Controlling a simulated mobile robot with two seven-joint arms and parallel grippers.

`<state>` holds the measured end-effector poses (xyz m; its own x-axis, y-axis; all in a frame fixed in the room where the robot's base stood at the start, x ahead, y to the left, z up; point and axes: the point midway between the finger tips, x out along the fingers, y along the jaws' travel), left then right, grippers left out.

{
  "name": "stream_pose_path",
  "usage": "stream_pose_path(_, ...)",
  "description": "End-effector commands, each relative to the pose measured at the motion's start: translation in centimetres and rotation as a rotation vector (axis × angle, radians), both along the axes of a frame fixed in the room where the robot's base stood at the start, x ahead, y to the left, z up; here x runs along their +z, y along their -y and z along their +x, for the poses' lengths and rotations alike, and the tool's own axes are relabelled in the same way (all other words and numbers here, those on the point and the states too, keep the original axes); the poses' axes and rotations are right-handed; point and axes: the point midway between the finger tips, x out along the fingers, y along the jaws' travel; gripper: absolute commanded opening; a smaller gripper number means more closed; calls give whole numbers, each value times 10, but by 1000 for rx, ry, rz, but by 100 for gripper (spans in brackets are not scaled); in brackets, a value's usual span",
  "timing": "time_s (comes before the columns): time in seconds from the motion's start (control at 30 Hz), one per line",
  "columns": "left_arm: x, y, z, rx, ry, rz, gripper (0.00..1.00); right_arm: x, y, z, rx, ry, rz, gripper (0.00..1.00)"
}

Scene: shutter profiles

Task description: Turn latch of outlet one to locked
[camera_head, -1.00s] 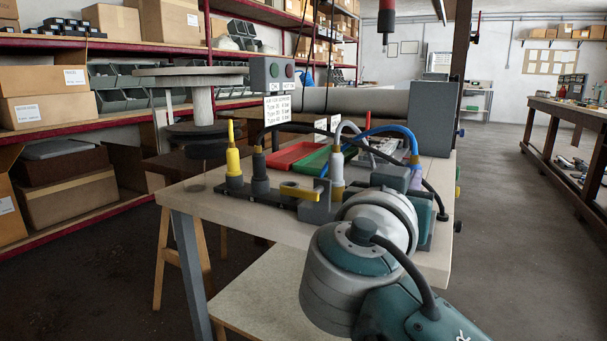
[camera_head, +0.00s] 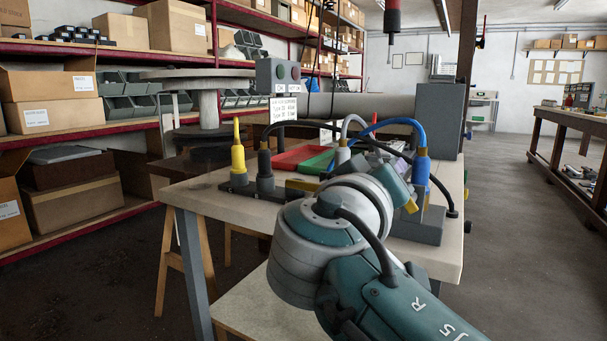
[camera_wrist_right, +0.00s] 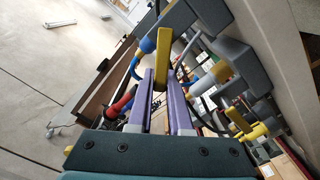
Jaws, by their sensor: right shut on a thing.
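In the right wrist view a yellow latch (camera_wrist_right: 163,52) sits between the tips of my right gripper's purple fingers (camera_wrist_right: 162,84), which are shut on it. A blue plug (camera_wrist_right: 148,44) is right beside it. In the head view yellow shows (camera_head: 411,206) at the grey outlet block (camera_head: 418,226) below the blue plug (camera_head: 420,165). My right arm's wrist covers the fingers and the middle of the outlet row there. Which outlet is number one cannot be read. My left gripper is not in view.
A yellow plug (camera_head: 238,155) and a black plug (camera_head: 264,165) stand at the left of the workbench (camera_head: 190,195). Cables arch over the row. Red (camera_head: 300,157) and green (camera_head: 318,162) trays lie behind. A button box (camera_head: 278,73) stands at the back.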

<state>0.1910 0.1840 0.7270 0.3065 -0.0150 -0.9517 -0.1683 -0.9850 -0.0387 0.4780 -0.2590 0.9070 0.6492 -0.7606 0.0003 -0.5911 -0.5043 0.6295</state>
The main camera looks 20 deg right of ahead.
Motion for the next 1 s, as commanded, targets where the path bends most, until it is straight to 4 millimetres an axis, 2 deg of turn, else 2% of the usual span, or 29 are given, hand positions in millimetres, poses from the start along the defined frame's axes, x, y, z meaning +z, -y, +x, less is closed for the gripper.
stream_pose_path(0.6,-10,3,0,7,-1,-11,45,-22,-10,12,0,-440,-376,0)
stream_pose_path(1.0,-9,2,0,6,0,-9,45,-33,-11,13,-1,-633,-541,0)
